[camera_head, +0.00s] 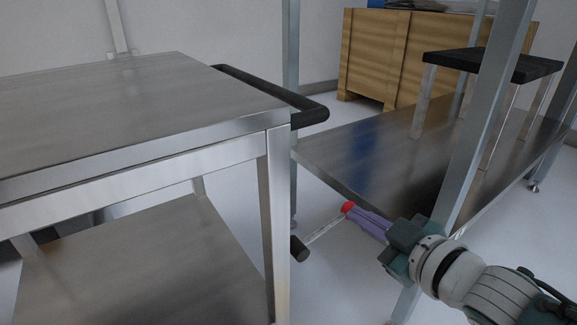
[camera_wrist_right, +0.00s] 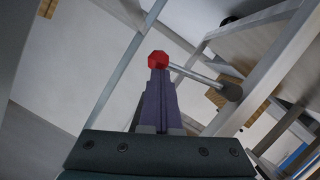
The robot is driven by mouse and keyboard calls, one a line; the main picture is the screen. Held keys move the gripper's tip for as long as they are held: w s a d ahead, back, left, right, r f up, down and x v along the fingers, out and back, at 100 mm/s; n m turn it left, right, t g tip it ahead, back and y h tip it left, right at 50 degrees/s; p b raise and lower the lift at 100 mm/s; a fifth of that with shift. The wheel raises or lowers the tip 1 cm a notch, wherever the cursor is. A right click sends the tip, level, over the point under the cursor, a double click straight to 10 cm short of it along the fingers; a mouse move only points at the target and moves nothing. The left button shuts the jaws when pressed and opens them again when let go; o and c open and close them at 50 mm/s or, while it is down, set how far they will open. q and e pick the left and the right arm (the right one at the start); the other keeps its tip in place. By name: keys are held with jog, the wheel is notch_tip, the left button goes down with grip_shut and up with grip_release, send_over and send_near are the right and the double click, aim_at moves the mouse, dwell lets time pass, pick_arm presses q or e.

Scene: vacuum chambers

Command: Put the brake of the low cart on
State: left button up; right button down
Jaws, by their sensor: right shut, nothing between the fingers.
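The low cart (camera_head: 130,100) is a steel two-shelf cart at the left in the head view, with a black push handle (camera_head: 310,110). Its brake lever (camera_head: 325,229) is a thin metal rod that rises to the right from a dark round pivot (camera_head: 299,249) by the cart's leg. A red knob (camera_head: 348,208) tops the lever. My right gripper (camera_head: 364,217), with purple fingers, is shut and empty. Its fingertips are at the knob, apparently touching it. The right wrist view shows the red knob (camera_wrist_right: 158,59) right at the fingertips (camera_wrist_right: 158,76). My left gripper is not in view.
A steel frame with a low shelf (camera_head: 370,150) stands to the right of the cart, and its upright (camera_head: 480,120) is close to my right arm. A black-topped stool (camera_head: 495,63) stands on the shelf. A wooden crate (camera_head: 370,55) is behind.

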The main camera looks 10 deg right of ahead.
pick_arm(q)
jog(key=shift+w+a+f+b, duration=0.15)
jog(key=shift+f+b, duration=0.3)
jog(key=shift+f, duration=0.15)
pick_arm(e)
jog(key=shift+w+d+f, duration=0.15)
jog(key=shift+f, duration=0.3)
jog(key=shift+w+d+f, duration=0.1)
jog(key=shift+w+f, duration=0.05)
jog(key=shift+f, duration=0.25)
jog(key=shift+s+f, duration=0.1)
jog(key=shift+f, duration=0.05)
